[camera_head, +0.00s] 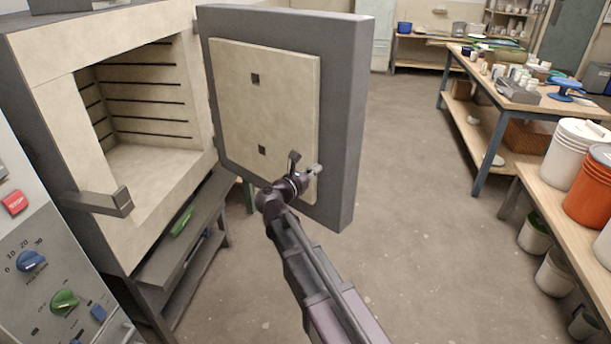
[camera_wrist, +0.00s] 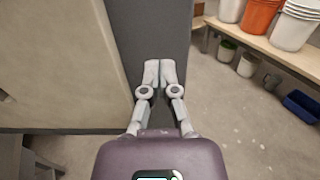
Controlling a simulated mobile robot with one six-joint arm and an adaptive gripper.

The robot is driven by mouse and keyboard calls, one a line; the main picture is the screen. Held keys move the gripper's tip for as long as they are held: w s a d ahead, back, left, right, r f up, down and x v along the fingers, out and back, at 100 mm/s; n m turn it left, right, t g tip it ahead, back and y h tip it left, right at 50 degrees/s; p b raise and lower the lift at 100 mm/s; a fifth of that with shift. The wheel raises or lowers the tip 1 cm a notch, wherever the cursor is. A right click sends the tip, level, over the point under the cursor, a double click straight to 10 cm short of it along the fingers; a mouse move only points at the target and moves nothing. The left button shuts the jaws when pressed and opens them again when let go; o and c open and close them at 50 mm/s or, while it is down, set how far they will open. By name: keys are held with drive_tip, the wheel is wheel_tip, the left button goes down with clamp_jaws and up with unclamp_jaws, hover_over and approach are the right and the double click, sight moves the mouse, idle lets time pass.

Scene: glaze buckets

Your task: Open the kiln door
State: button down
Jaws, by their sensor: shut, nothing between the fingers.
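The kiln (camera_head: 50,55) stands at the left with its chamber exposed, showing a pale lining with dark grooves. The kiln door (camera_head: 357,100) is swung wide open to the right of the chamber, its pale inner face toward the camera. My gripper (camera_head: 316,168) is at the lower right part of the door, close to its inner face and edge. In the wrist view, my gripper (camera_wrist: 160,68) has its fingertips together with nothing between them, in front of the grey door edge (camera_wrist: 150,25). Whether the fingertips touch the door I cannot tell.
A control panel (camera_head: 40,270) with knobs and a red button is at the lower left. A latch block (camera_head: 105,202) juts from the kiln front. A shelf with white and orange buckets (camera_head: 590,185) stands at the right. The floor (camera_head: 410,200) between is clear.

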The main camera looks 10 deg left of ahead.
sight(334, 156)
drive_tip(key=shift+x, duration=3.35)
